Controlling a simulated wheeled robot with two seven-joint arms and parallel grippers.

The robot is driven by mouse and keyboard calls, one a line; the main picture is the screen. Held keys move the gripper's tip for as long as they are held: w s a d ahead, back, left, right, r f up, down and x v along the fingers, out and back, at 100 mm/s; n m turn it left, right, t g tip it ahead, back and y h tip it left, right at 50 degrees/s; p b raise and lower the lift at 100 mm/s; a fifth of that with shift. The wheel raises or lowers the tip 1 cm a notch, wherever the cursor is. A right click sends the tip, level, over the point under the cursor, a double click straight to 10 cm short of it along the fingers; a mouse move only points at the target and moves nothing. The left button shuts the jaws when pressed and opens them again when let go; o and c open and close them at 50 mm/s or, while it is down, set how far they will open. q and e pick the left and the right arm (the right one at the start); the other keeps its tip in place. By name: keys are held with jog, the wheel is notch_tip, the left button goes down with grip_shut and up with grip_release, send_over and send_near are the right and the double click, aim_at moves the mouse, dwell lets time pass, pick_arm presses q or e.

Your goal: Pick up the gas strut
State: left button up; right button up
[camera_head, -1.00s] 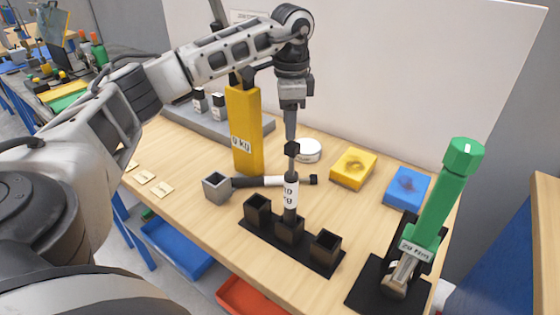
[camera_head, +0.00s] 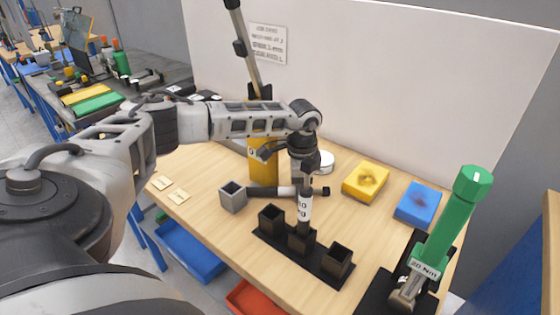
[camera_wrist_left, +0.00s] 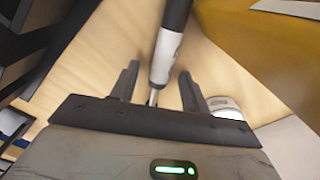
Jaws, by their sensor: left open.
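A gas strut (camera_head: 262,191) lies on the table, with a dark body, a white band and a black end piece at its right. In the left wrist view its white band (camera_wrist_left: 166,52) and thin silver rod (camera_wrist_left: 154,96) are between and beyond my fingers. My left gripper (camera_wrist_left: 158,85) is open, with one finger on each side of the rod; contact is not visible. In the head view the gripper (camera_head: 303,176) is low over the strut, its fingertips partly hidden. Another strut-like part with a white kg label (camera_head: 304,208) stands upright in front of it. My right gripper is not in view.
A black rack (camera_head: 268,240) with three square sockets is in front; the upright part is in its middle socket. A grey square cup (camera_head: 232,198) is at the strut's left end. A yellow post (camera_head: 263,172), white tin (camera_head: 326,162), yellow block (camera_head: 366,180) and blue block (camera_head: 418,203) stand around.

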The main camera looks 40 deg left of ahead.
pick_arm(q)
jog(key=shift+f, duration=0.2)
jog(key=shift+r, duration=0.1)
grip_shut()
